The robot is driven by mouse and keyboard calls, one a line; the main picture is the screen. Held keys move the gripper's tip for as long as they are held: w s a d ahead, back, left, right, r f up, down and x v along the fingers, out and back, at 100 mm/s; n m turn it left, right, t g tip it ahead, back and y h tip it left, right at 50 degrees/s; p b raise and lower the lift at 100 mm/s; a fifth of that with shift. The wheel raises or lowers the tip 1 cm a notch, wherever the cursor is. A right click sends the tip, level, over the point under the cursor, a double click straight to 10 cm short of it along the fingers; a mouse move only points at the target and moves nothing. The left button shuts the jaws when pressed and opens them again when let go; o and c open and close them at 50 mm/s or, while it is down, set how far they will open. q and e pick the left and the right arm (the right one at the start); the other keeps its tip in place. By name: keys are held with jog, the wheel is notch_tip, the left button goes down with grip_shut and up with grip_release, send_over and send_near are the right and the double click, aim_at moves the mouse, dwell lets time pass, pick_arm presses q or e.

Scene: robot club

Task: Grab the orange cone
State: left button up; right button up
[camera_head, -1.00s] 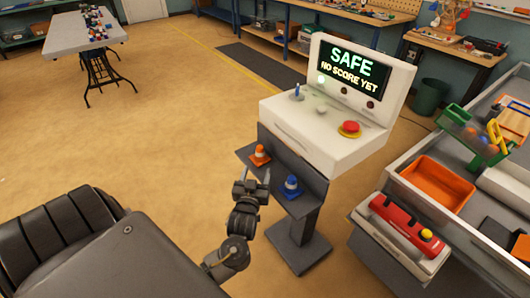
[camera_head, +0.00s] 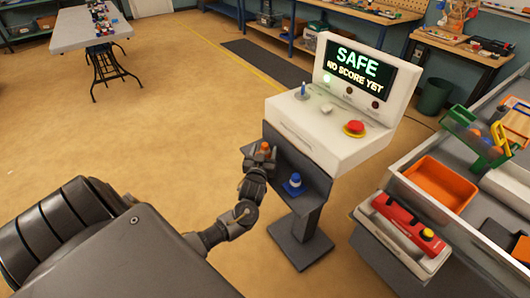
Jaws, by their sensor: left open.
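The orange cone (camera_head: 265,147) stands on the dark shelf (camera_head: 314,185) under the white console. Only its upper part shows; my left gripper hides the rest. My left gripper (camera_head: 262,153) is open, with its fingers at the cone, seemingly one on each side. I cannot tell whether they touch it. A blue cone (camera_head: 293,182) with a white band stands on the same shelf, to the right and nearer. My right gripper is not in view.
The white console (camera_head: 322,135) with a screen, a joystick and a red button (camera_head: 354,128) overhangs the shelf closely. A grey bench with an orange tray (camera_head: 440,185) and a red device (camera_head: 408,222) stands at right.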

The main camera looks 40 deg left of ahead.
pick_arm(q)
jog(key=shift+w, duration=0.15)
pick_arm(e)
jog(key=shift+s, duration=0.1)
pick_arm(q)
jog(key=c, duration=1.1)
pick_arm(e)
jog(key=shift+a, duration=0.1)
pick_arm(q)
jog(key=shift+a+r, duration=0.1)
jog(key=shift+r, duration=0.05)
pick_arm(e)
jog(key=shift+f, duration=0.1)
